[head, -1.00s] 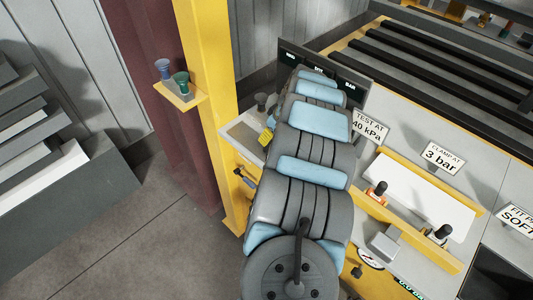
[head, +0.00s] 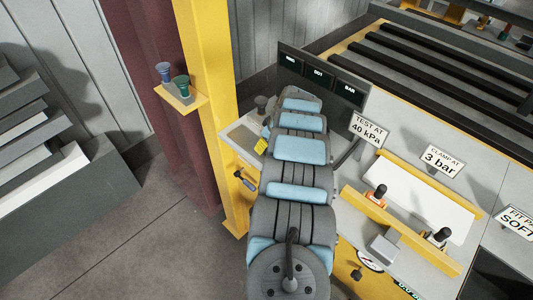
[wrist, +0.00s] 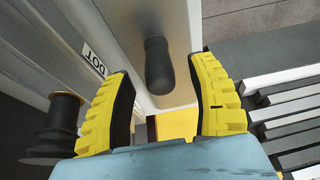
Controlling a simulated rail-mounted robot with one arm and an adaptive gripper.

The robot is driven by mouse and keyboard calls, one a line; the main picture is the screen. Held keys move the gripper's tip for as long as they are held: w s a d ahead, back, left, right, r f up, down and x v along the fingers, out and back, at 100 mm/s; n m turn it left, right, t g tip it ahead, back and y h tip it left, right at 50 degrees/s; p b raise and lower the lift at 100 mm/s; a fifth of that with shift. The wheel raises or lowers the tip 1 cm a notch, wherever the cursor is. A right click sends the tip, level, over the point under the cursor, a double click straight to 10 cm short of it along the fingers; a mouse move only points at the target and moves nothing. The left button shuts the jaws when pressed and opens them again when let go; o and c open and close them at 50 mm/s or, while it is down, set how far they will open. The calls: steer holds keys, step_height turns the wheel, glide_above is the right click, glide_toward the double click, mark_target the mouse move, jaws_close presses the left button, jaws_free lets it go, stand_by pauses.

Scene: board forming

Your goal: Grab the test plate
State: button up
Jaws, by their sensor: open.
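My gripper (wrist: 160,76) is open, its two yellow fingers spread wide in the wrist view. A dark rounded cylinder, like a handle (wrist: 159,62), shows in the gap between them on a pale metal surface; I see no contact. In the head view my arm hides most of my gripper; a yellow finger (head: 262,146) shows at its left, by a grey ledge (head: 234,129). I cannot tell for certain which thing is the test plate. A flat white plate (head: 412,194) lies between yellow rails on the bench to the right, apart from my gripper.
A black flanged knob (wrist: 53,128) stands left of my fingers. A yellow post (head: 212,90) rises beside the ledge, with a small shelf (head: 181,104) of two cups. A dark display (head: 320,75) stands behind my arm. Grey slabs (head: 40,140) are stacked at left.

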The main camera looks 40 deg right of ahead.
steer(key=shift+w+f, duration=0.2)
steer(key=shift+f, duration=0.25)
steer(key=shift+w+d+f, duration=0.1)
steer(key=shift+w+f, duration=0.1)
steer(key=shift+f, duration=0.25)
steer(key=shift+w+f, duration=0.25)
steer(key=shift+f, duration=0.25)
steer(key=shift+a, duration=0.2)
steer(key=shift+c, duration=0.2)
jaws_close()
